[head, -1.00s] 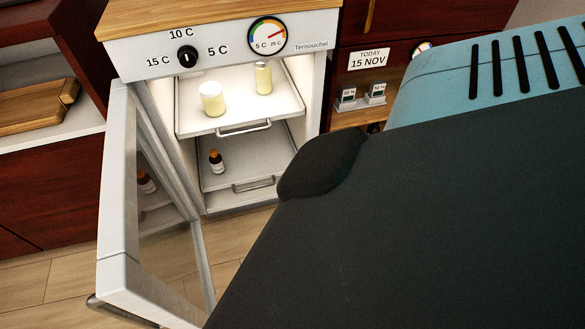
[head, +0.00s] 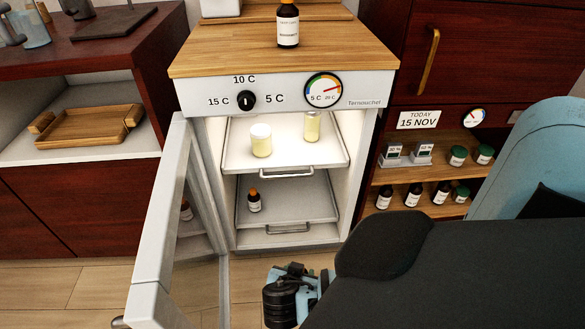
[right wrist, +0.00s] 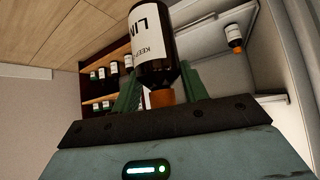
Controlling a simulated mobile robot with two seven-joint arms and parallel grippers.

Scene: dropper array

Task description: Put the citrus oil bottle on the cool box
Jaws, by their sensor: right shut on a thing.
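The cool box (head: 225,50) has a wooden top, a dial panel and two lit shelves behind its open glass door. A brown bottle (head: 288,27) stands on its top; its label is too small to read. In the right wrist view, my right gripper (right wrist: 160,88) is shut on a brown bottle (right wrist: 153,50) with an orange cap, its label partly reading "LIM" and "KEEP". Whether it is the citrus oil bottle I cannot tell for sure. My left gripper is not in view.
The open door (head: 165,220) stands out at left. Two pale-yellow containers are on the upper shelf; a small brown bottle (head: 254,200) is on the lower. Brown bottles and green-lidded jars fill the right rack (head: 400,178). The wooden top has free room left and right.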

